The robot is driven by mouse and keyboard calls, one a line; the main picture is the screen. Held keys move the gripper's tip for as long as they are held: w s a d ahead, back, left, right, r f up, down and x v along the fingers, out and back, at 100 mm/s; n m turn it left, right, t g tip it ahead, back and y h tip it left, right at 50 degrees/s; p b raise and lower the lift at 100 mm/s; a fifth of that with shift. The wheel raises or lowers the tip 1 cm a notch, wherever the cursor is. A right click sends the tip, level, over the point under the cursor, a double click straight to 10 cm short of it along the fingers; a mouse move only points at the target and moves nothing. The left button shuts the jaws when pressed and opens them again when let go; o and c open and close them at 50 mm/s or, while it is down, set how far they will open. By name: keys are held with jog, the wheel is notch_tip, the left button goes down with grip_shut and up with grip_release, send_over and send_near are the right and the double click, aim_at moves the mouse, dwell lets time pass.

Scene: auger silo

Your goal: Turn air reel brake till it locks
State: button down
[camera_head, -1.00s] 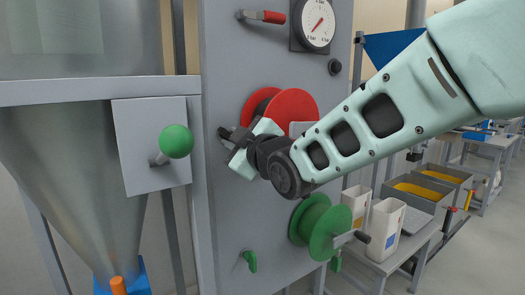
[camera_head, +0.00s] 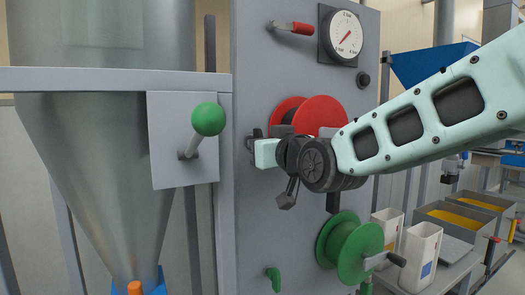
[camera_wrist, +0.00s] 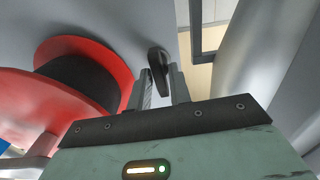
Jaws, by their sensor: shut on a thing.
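A red reel (camera_head: 325,113) with a dark hub is mounted on the grey panel, partly hidden behind my arm; it also shows at the left in the wrist view (camera_wrist: 105,62). My gripper (camera_head: 251,145) is against the panel just left of this reel. In the wrist view, a small dark brake lever (camera_wrist: 157,60) stands between the two fingers of my gripper (camera_wrist: 160,84), which are shut on it. The lever is largely hidden by the gripper in the head view. No label or lock mark on it is readable.
A green reel (camera_head: 345,247) with a crank sits lower on the panel, with a small green lever (camera_head: 273,279) beside it. A green-knobbed lever (camera_head: 207,119) projects at the left. A red-handled valve (camera_head: 293,28) and a gauge (camera_head: 345,36) are above.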

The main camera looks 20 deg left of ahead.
jog(key=shift+f+m, duration=0.1)
jog(key=shift+m, duration=0.2)
dwell(0.4)
jog(key=c, duration=1.5)
grip_release()
jog(key=b+v, duration=0.2)
jog(key=v, duration=1.5)
jog(key=shift+s+d, duration=0.15)
jog(key=shift+s, duration=0.05)
